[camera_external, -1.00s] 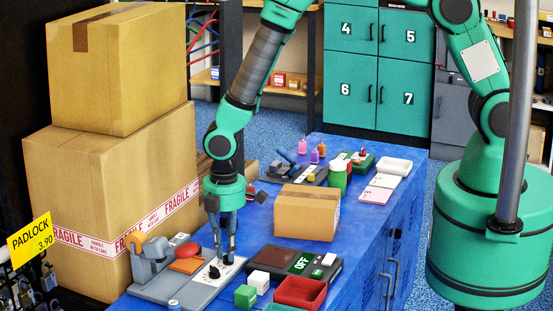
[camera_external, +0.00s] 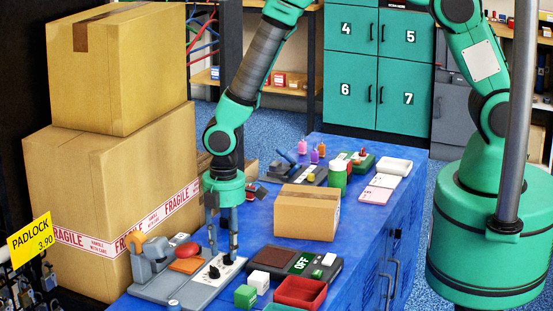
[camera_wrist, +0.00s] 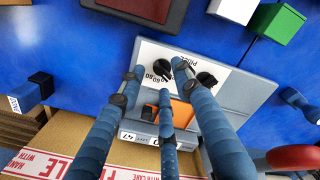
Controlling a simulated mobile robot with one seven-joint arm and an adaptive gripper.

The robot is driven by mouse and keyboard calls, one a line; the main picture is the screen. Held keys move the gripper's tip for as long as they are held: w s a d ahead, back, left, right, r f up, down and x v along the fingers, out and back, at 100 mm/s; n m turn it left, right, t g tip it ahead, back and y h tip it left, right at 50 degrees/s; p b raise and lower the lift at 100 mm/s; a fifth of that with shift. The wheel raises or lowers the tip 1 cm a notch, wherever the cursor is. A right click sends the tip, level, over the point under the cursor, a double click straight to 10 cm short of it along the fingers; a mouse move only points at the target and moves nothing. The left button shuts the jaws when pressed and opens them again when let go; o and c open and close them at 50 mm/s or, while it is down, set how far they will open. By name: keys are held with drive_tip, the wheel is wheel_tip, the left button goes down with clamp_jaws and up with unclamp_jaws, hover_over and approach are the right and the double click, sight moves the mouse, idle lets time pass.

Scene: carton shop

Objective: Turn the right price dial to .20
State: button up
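The grey device (camera_external: 178,288) on the blue table has a white panel with two black dials and printed numbers. The right dial (camera_wrist: 153,74) is the left one in the wrist view, with 60 and 80 legible beside it. The left dial (camera_external: 214,272) is also at the right of the wrist view (camera_wrist: 206,79). My gripper (camera_external: 223,257) points down over the panel. In the wrist view its fingers (camera_wrist: 157,76) are spread around the right dial with visible gaps. The right dial's setting is partly hidden; I cannot read which number it points to.
A dark device with an OFF sign (camera_external: 303,262) stands to the right, near a green block (camera_external: 245,296) and red tray (camera_external: 300,293). A small carton (camera_external: 307,212) stands behind. Large stacked cartons (camera_external: 110,200) stand close on the left.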

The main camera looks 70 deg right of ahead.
wheel_tip(320, 180, up, 11)
idle(0.5)
idle(0.4)
drive_tip(key=s+d+r+m+t, duration=0.1)
drive_tip(key=s+d+r+m, duration=0.2)
drive_tip(key=r, duration=0.6)
drive_tip(key=s+d+r+m+t, duration=0.1)
drive_tip(key=s+d+r, duration=0.3)
drive_tip(key=r, duration=0.5)
drive_tip(key=s+d+r+m+t, duration=0.1)
drive_tip(key=s+d+r+m, duration=0.1)
drive_tip(key=d+r, duration=0.5)
drive_tip(key=s+d+r+m+t, duration=0.1)
drive_tip(key=s+d+r+m, duration=0.2)
drive_tip(key=s+r, duration=0.4)
drive_tip(key=s+d+r+m+t, duration=0.1)
drive_tip(key=s+d+r+m, duration=0.2)
drive_tip(key=s+r, duration=0.4)
drive_tip(key=s, duration=0.7)
drive_tip(key=shift+d+r+t, duration=0.25)
drive_tip(key=shift+d+t, duration=0.05)
drive_tip(key=shift+d, duration=0.05)
